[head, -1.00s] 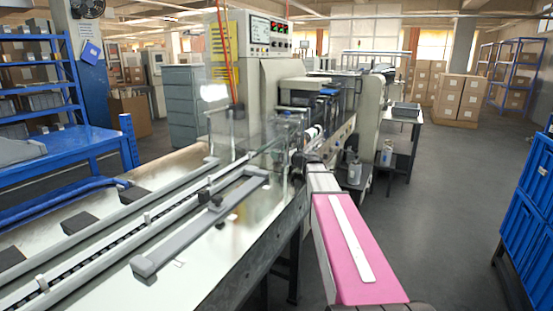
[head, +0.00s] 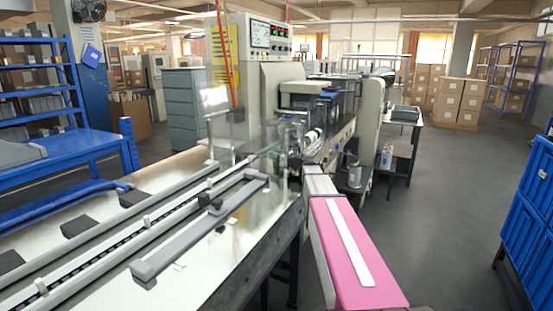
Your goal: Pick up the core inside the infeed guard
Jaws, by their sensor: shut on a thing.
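The clear infeed guard (head: 246,134) stands over the inner end of the infeed bed, left of my wrist. My gripper (head: 295,158) is small and dark at the far end of my pink arm, beside the guard's right end. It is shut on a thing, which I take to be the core. The fingertips and the core are too small and too covered by the wrist and machine parts to make out. I cannot tell whether the gripper is inside the guard or at its edge.
The infeed bed (head: 190,250) carries long grey rails and several dark blocks. The wrapper's control cabinet (head: 265,85) rises behind the guard. Blue crates (head: 530,210) stand at the right. The floor (head: 435,220) between them and the machine is clear.

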